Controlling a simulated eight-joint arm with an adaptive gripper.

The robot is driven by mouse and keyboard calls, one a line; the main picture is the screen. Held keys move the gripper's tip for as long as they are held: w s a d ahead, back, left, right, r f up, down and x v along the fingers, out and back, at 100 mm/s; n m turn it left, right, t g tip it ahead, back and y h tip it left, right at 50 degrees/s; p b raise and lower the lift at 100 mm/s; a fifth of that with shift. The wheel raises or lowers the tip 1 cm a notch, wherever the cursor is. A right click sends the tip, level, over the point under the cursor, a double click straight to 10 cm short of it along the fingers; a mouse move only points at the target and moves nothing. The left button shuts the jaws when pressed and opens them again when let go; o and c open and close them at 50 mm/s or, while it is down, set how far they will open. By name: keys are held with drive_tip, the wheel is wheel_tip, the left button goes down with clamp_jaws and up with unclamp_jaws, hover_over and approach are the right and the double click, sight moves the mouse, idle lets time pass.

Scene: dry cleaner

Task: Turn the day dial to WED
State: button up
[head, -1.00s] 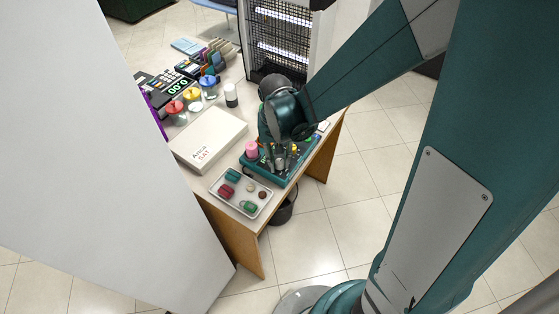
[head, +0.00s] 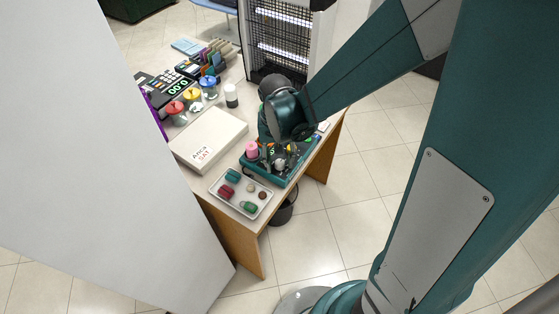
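A teal device (head: 277,178) with several small coloured parts on top sits at the near right end of the table. My gripper (head: 281,161) points down over it, dark and small in the head view. The gripper and wrist cover much of the device's top. I cannot make out the day dial or any WED marking. A pink knob-like piece (head: 252,149) stands at the device's left side. I cannot tell whether the fingers touch anything or how far apart they are.
A white tray (head: 226,203) with several small red, green and brown items lies in front of the device. A white box (head: 208,139) with writing lies to the left. Behind are lidded jars (head: 192,94), a white cup (head: 231,96) and a register (head: 160,84).

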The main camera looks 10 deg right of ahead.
sight(279, 163)
drive_tip(key=shift+r, duration=0.15)
wheel_tip(279, 163, up, 12)
drive_tip(key=shift+a, duration=0.2)
idle(0.6)
idle(0.6)
drive_tip(key=s+d+r+n+t, duration=0.2)
drive_tip(key=s+d+r+t, duration=0.5)
drive_tip(key=s, duration=0.5)
drive_tip(key=shift+d+r, duration=1.4)
drive_tip(key=shift+r, duration=0.2)
